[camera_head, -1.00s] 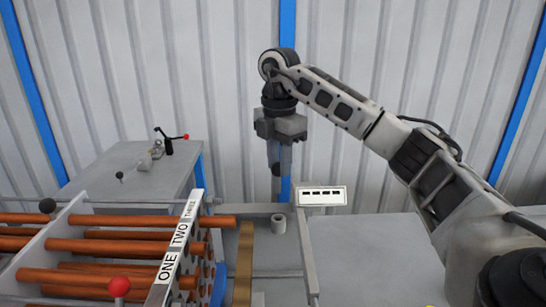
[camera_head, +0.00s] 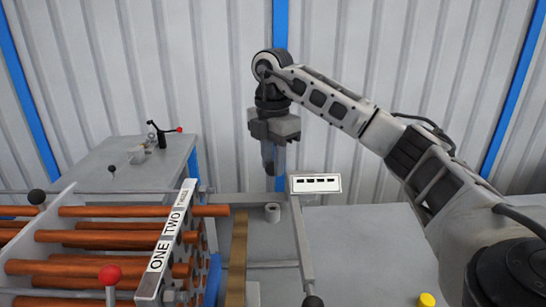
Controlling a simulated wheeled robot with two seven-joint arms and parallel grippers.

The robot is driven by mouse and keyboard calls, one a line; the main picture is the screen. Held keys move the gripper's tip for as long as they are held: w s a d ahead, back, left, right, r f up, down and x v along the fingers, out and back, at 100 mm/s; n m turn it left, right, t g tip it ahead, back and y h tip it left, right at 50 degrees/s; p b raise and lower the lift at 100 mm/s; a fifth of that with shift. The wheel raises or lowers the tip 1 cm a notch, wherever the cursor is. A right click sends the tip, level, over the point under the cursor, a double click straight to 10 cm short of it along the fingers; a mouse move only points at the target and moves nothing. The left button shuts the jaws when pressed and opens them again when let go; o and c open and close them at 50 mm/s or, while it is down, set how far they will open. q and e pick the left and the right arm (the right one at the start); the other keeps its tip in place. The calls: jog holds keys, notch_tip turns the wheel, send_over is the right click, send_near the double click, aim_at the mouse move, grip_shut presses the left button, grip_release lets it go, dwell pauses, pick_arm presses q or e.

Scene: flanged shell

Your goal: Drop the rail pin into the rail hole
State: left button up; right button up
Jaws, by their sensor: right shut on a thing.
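My right gripper (camera_head: 270,165) hangs pointing down in front of the wall, with its fingers shut. The thing between the fingers is small and dark, and I take it for the rail pin; its outline is hard to make out. A short grey hollow cylinder (camera_head: 273,212) stands upright on the frame below the gripper, apart from it, and may be the rail hole. The fingertips appear above the cylinder and slightly left of it in the picture. My left gripper is not in view.
A rack with copper-coloured rods (camera_head: 100,239) and a strip marked ONE, TWO (camera_head: 165,243) fills the left. A white label plate (camera_head: 315,184) stands right of the cylinder. A red knob (camera_head: 110,275) and black knob (camera_head: 313,302) stick up in front. The right table (camera_head: 370,240) is mostly clear.

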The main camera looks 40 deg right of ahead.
aim_at(273, 181)
jog(key=shift+f, duration=0.55)
jog(key=shift+f+b, duration=0.7)
jog(key=shift+f, duration=0.15)
jog(key=shift+f+b, duration=0.35)
jog(key=shift+f, duration=0.3)
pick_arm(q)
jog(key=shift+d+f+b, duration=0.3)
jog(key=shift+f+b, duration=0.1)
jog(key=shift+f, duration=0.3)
pick_arm(e)
jog(key=shift+f, duration=0.7)
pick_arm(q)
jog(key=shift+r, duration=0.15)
pick_arm(e)
jog(key=o, duration=1.1)
jog(key=shift+c, duration=0.2)
